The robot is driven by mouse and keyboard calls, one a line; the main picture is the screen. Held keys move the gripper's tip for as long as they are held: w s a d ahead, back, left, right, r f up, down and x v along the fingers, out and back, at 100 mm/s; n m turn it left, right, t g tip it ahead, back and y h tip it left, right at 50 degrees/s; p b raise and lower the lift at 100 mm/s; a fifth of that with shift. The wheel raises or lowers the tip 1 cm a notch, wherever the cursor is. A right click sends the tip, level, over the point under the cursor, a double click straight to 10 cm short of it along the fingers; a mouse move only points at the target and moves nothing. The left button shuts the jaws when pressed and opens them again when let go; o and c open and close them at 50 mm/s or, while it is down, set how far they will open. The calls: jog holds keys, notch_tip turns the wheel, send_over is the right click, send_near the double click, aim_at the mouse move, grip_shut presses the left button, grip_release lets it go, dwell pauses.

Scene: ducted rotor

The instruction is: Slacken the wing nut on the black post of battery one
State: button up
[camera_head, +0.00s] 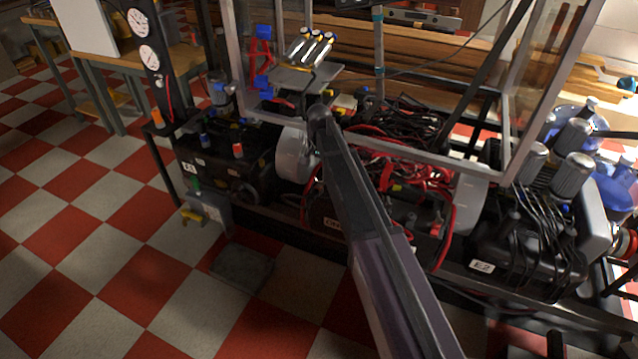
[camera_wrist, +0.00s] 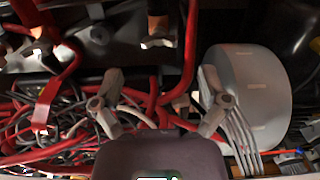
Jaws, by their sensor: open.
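My gripper (camera_wrist: 160,80) shows in the wrist view with its two grey fingers spread wide and nothing between them. Above it in that view, a copper-coloured fitting with a pale end (camera_wrist: 157,38) hangs beside a thick red cable. A similar copper fitting (camera_wrist: 38,32) is at the upper left among red cables. I cannot tell which of these, if any, is the wing nut on battery one's black post. My gripper is hidden there.
A grey drum (camera_wrist: 248,95) stands close to the right finger; it may be the one in the head view (camera_head: 292,155). Red and black cables (camera_wrist: 40,125) crowd the left. A box labelled E2 (camera_head: 480,266) is at right. Checkered floor (camera_head: 150,280) is clear at left.

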aim_at(319, 183)
jog(key=shift+d+f+b, duration=0.1)
jog(key=shift+f+b, duration=2.15)
jog(key=shift+f, duration=0.25)
jog(key=shift+c, duration=0.2)
jog(key=c, duration=1.1)
